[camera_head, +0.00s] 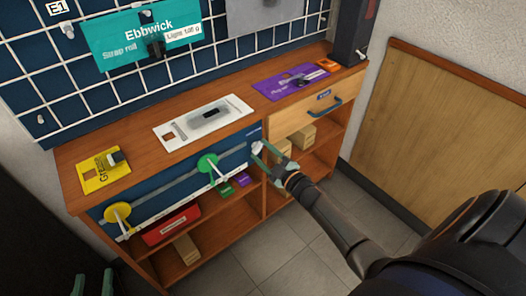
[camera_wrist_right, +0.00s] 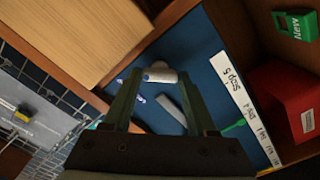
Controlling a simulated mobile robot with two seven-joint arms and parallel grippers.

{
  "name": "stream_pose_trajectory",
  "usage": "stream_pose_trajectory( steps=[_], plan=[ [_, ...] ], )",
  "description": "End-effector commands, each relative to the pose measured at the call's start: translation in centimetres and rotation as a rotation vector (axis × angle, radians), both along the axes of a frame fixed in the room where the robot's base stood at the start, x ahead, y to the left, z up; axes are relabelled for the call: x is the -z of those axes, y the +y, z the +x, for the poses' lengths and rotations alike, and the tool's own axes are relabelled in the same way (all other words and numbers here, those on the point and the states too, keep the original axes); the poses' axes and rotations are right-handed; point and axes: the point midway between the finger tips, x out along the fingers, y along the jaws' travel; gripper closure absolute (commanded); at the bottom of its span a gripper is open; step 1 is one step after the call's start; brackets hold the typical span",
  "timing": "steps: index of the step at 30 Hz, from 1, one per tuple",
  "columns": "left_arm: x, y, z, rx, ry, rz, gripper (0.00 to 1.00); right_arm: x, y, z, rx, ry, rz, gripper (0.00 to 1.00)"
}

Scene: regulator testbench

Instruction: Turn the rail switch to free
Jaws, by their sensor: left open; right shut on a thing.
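A blue front panel (camera_head: 165,190) below the bench top carries a pale rail with a yellow round piece (camera_head: 117,213) at its left and a green round piece (camera_head: 208,163) right of its middle. A small white knob (camera_head: 257,147) sits at the panel's right end. My right gripper (camera_head: 264,153) is on this knob; in the right wrist view the white knob (camera_wrist_right: 160,75) is between the fingertips (camera_wrist_right: 158,78). Which piece is the rail switch, and its setting, I cannot tell. My left gripper (camera_head: 92,284) shows at the bottom left, open and empty.
The wooden bench (camera_head: 150,142) holds yellow (camera_head: 104,170), white (camera_head: 203,121) and purple (camera_head: 291,83) plates. A drawer (camera_head: 310,104) with a blue handle is right of the panel. Shelves below hold a red box (camera_head: 172,225) and wooden blocks. Floor in front is clear.

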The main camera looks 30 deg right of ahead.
Motion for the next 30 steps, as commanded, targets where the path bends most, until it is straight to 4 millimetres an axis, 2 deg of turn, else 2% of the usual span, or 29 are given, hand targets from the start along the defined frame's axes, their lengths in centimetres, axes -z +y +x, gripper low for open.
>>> stream_pose_trajectory(
  steps=[11,12,20,30],
  plan=[
    [0.19,0.01,-0.04,-0.001,0.007,0.001,0.5,0.02,-0.09,0.01,0.002,0.001,0.009,0.98],
    [0.2,0.02,-0.04,-0.001,0.007,0.001,0.5,0.02,-0.09,0.01,0.002,0.001,0.009,0.4],
    [0.19,0.02,-0.03,-0.001,0.006,0.001,0.5,0.01,-0.04,0.0,0.001,0.001,0.007,0.12],
    [0.11,0.02,-0.05,-0.001,0.012,-0.001,0.5,-0.02,-0.04,-0.43,0.001,0.001,0.006,0.12]
  ],
)
